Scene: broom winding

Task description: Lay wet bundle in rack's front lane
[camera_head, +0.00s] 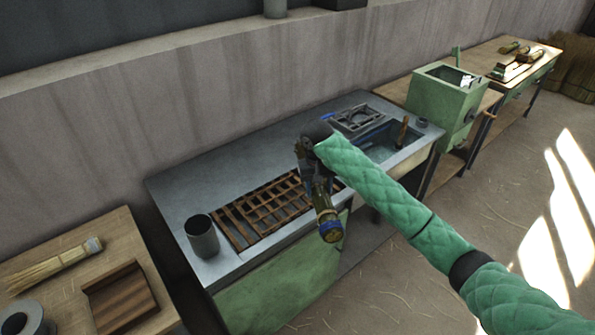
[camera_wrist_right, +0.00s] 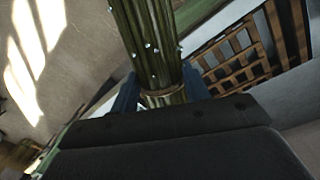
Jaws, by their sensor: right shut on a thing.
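My right gripper (camera_head: 312,172) is at the right end of the wooden rack (camera_head: 262,208), above the metal counter's front side. It is shut on the wet bundle (camera_head: 324,205), an olive-green bundle of stalks with a blue end that hangs down past the counter's front edge. In the right wrist view the bundle (camera_wrist_right: 148,40) shows water drops and a tan band, with the blue fingers on both sides of it. The slatted rack (camera_wrist_right: 238,58) lies to its right there, apart from the bundle. The rack's lanes look empty where visible; its right end is partly hidden. My left gripper is out of view.
A grey metal cup (camera_head: 202,237) stands left of the rack. A wooden table (camera_head: 75,262) with a broom (camera_head: 55,264) is at left. A green machine (camera_head: 440,98) stands beyond the sink.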

